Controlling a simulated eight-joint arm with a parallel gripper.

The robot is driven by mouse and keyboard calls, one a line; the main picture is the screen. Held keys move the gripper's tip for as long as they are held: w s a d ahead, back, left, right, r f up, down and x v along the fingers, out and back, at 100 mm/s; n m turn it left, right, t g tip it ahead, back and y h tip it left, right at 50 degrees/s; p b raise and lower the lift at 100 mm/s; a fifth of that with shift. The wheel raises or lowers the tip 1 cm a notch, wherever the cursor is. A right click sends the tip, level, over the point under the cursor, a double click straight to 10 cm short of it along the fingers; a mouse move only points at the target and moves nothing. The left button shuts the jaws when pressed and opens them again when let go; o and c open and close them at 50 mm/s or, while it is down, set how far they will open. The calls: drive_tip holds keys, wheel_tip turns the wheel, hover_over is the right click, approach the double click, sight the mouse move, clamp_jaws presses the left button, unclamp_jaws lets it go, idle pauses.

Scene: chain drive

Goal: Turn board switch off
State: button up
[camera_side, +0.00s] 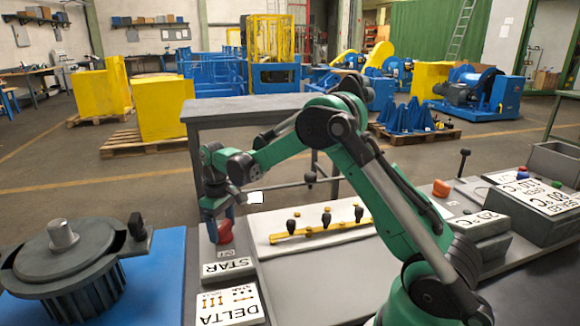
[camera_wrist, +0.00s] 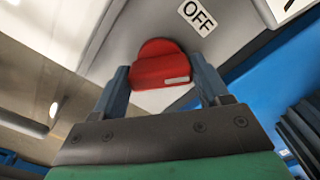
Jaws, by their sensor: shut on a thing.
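The board switch has a red knob (camera_side: 224,231) on a grey plate at the left end of the board in the side view. In the wrist view the red knob (camera_wrist: 160,64) sits between the two fingers, with a small white mark on it. A white "OFF" label (camera_wrist: 197,14) is on the plate above and to the right of the knob. My gripper (camera_side: 222,222) points down at the switch and is shut on the red knob. It shows in the wrist view (camera_wrist: 162,82) with a blue-grey finger on each side of the knob.
"STAR" (camera_side: 228,268) and "DELTA" (camera_side: 228,304) label plates lie just in front of the switch. A white panel with a yellow bar and black knobs (camera_side: 320,221) is to the right. A dark round motor (camera_side: 65,262) stands on a blue surface at left.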

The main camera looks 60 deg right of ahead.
sight(222, 224)
drive_tip(key=n, duration=0.4)
drive_tip(key=shift+n, duration=1.8)
drive_tip(key=o, duration=1)
drive_tip(key=shift+r, duration=2.85)
